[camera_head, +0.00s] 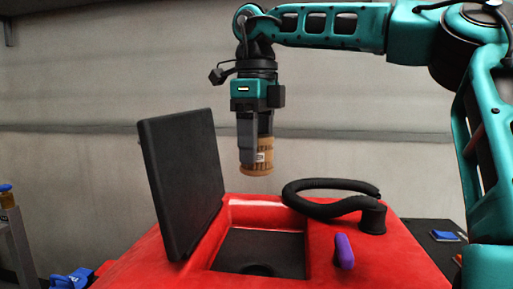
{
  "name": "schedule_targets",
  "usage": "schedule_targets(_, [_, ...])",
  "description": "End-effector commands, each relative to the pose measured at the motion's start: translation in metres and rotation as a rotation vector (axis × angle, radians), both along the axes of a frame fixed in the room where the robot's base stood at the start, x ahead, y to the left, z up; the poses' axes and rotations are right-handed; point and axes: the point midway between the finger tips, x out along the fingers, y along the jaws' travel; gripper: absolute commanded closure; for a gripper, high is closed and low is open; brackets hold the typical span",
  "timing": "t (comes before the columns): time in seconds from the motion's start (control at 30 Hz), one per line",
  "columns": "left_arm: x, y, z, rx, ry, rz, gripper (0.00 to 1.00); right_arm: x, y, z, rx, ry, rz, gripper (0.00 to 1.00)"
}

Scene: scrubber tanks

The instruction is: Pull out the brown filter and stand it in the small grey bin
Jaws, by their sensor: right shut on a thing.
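The brown filter (257,163) is a short ribbed cylinder with a pale label. My right gripper (254,150) points straight down and is shut on the filter, its fingers partly covering it. The filter hangs upright in the air above the red scrubber tank (334,268), clear of its rim. Below it is the tank's open dark recess (262,247), with the black lid (182,182) standing open on its left. My left gripper is out of view. The small grey bin is not seen in this view.
A black hose (328,199) curves over the tank top at right, beside a purple knob (344,251). A dark surface with a small blue-and-white item (445,236) lies behind right. Blue objects (72,279) and a grey stand (18,245) are at left.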

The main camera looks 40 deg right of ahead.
Motion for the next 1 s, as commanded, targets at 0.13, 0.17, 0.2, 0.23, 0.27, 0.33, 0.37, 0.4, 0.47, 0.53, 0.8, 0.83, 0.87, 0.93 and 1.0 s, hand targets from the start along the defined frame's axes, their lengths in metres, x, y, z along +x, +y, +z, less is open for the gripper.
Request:
schedule_targets(0.13, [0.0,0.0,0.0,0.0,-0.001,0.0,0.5,0.0,0.0,0.008,0.0,-0.001,0.0,0.77])
schedule_targets(0.17, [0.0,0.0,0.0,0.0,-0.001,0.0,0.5,0.0,0.0,0.01,0.0,-0.001,-0.001,0.77])
schedule_targets(0.2, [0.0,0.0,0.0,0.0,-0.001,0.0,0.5,0.0,0.0,0.012,0.0,-0.001,-0.001,0.77])
schedule_targets(0.23, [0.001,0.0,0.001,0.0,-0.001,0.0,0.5,0.0,0.001,0.013,0.001,-0.001,0.0,0.77])
schedule_targets(0.27, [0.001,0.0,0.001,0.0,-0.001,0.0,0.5,0.0,0.001,0.015,0.001,-0.001,0.0,0.77])
schedule_targets(0.33, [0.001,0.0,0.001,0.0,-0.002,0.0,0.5,0.0,0.0,0.018,0.0,-0.001,-0.001,0.77])
schedule_targets(0.37, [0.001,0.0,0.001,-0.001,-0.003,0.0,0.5,0.0,0.0,0.02,0.0,0.0,-0.001,0.77])
schedule_targets(0.4, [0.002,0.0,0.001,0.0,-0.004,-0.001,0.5,0.0,0.0,0.022,0.0,0.0,0.0,0.77])
schedule_targets(0.47, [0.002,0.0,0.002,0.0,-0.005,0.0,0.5,0.0,0.0,0.025,-0.001,0.0,0.0,0.77])
schedule_targets(0.53, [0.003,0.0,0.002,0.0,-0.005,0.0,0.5,0.0,0.0,0.028,-0.001,-0.001,-0.001,0.77])
schedule_targets(0.8, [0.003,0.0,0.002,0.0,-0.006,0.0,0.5,0.0,0.001,0.039,0.001,-0.001,0.0,0.77])
schedule_targets(0.83, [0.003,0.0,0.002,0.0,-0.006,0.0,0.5,0.0,0.001,0.039,0.001,-0.001,0.0,0.77])
schedule_targets(0.87, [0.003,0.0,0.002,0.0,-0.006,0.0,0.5,0.0,0.001,0.039,0.001,0.0,0.001,0.77])
schedule_targets(0.93, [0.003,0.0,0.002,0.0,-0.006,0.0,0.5,0.0,0.001,0.04,0.001,0.0,0.001,0.77])
schedule_targets(1.0, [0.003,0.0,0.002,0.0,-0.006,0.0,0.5,0.0,0.001,0.04,0.001,0.0,0.001,0.77])
